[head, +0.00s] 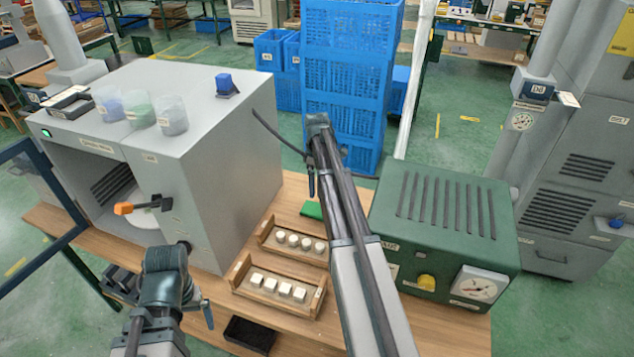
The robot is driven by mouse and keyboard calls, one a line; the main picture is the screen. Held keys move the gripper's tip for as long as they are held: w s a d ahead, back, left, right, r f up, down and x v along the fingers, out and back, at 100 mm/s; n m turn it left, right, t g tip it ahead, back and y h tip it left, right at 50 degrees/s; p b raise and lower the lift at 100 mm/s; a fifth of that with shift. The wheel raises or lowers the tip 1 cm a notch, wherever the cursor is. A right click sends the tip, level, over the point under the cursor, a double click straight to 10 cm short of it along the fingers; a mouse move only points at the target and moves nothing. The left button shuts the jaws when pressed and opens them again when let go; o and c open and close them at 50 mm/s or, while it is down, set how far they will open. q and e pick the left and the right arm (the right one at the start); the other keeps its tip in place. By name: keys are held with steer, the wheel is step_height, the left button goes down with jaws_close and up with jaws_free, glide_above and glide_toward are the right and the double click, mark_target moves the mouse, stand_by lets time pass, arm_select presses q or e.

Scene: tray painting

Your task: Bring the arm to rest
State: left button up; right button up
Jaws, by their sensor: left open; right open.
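My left gripper (120,284) is at the lower left, in front of the grey booth. Its dark jaws are open, and I see nothing between them. My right arm reaches up through the middle, past the right ends of the wooden trays. My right gripper (311,182) is at its far end, partly hidden behind the arm, open and apparently empty. The back wooden tray (262,234) holds several round white pieces. The front wooden tray (236,275) holds several white cubes.
Cups and a blue block (224,83) stand on top. A green machine (445,220) is right of my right arm. Blue crates (350,60) stand behind. A black tray (250,334) is at the front.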

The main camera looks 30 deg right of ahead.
mark_target(317, 208)
stand_by(0.5)
step_height(317, 208, down, 12)
steer(key=b, duration=1.2)
steer(key=shift+r, duration=0.1)
steer(key=shift+r, duration=0.15)
step_height(317, 208, up, 12)
steer(key=p, duration=1.2)
step_height(317, 208, down, 13)
steer(key=b, duration=1.2)
steer(key=shift+b, duration=0.35)
step_height(317, 208, up, 11)
steer(key=m+p, duration=0.1)
steer(key=p, duration=0.9)
